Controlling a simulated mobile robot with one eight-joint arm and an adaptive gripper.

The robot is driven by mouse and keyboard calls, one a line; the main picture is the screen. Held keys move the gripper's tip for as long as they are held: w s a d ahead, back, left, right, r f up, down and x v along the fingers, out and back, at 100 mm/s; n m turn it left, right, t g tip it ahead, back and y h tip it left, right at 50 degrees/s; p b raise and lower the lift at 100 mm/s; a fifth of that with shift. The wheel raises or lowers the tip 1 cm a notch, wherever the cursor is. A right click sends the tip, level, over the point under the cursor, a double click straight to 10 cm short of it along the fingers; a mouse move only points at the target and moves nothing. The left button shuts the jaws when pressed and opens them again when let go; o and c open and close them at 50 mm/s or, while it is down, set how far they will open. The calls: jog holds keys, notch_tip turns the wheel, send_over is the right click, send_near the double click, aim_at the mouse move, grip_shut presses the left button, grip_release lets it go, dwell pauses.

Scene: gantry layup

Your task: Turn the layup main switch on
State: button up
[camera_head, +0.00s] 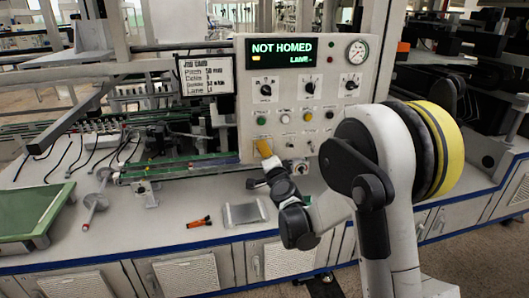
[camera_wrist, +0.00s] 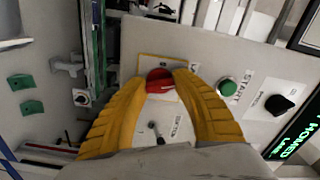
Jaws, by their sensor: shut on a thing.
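The control panel (camera_head: 300,95) stands at the back of the bench, and its screen (camera_head: 281,50) reads NOT HOMED. In the wrist view a red rotary knob (camera_wrist: 160,80), which looks like the main switch, sits on a yellow-edged plate on the panel. My gripper (camera_wrist: 161,76) has its two yellow fingers closed on either side of this knob. In the head view my gripper (camera_head: 264,148) is at the lower left of the panel and hides the knob.
A green START button (camera_wrist: 227,88) and a black selector knob (camera_wrist: 279,104) are to the right of the fingers. A small key-like switch (camera_wrist: 157,130) is just below the knob. A pressure gauge (camera_head: 357,50) is at the panel's upper right. An orange-and-black tool (camera_head: 199,222) lies on the bench.

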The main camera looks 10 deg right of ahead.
jog(key=shift+m, duration=1.9)
jog(key=o, duration=1.2)
jog(key=s, duration=1.2)
